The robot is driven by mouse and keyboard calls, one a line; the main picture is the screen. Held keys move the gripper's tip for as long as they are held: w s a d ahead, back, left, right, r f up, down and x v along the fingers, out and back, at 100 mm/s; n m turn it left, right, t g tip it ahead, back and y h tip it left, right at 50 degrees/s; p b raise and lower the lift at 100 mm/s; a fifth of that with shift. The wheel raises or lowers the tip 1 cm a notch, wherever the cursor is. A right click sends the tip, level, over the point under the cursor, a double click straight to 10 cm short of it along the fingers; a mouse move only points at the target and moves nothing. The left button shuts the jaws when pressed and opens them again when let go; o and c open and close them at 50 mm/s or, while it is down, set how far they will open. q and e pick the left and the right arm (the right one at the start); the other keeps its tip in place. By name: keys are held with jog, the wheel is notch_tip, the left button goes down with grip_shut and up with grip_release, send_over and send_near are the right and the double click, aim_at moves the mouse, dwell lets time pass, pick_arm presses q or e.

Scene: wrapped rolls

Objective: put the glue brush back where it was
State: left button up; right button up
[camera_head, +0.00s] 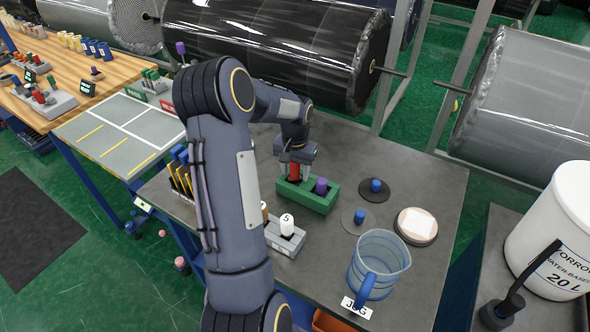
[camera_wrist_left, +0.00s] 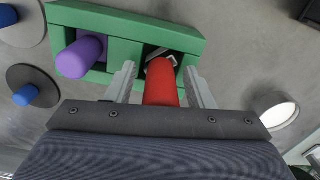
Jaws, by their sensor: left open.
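A green two-slot holder (camera_head: 306,202) stands on the grey table; it also shows in the wrist view (camera_wrist_left: 190,38). A red handle (camera_head: 294,171), perhaps the glue brush's, stands in its left slot in the head view; in the wrist view the handle (camera_wrist_left: 161,84) points toward the camera. A purple handle (camera_head: 321,186) fills the other slot. My left gripper (camera_head: 296,155) is open, reaching down over the holder. In the wrist view its fingers (camera_wrist_left: 161,90) are on either side of the red handle, with gaps visible. My right gripper is not in view.
A grey block (camera_head: 285,238) with a white "5" peg stands close in front of the holder. Large wrapped rolls (camera_head: 280,45) lie behind.

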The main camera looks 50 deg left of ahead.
pick_arm(q)
jog(key=shift+r, duration=0.1)
notch_tip(320, 180, up, 11)
jog(key=shift+b, duration=0.65)
jog(key=shift+r, duration=0.5)
jog(key=shift+d+r, duration=0.15)
jog(key=s+d+r+m+t, duration=0.15)
jog(key=s+d+r, duration=0.25)
jog(key=d, duration=0.5)
jog(key=s+d+f+m+t+h, duration=0.1)
jog(key=s+d+f+t+h, duration=0.1)
jog(key=s+d, duration=0.5)
jog(key=s+d+f+m+t+h, duration=0.1)
jog(key=s+d+t, duration=0.1)
jog(key=s+d, duration=0.5)
jog(key=d, duration=0.4)
jog(key=shift+s+d+f+h, duration=0.2)
jog(key=shift+s+f+h, duration=0.15)
jog(key=shift+f+h, duration=0.05)
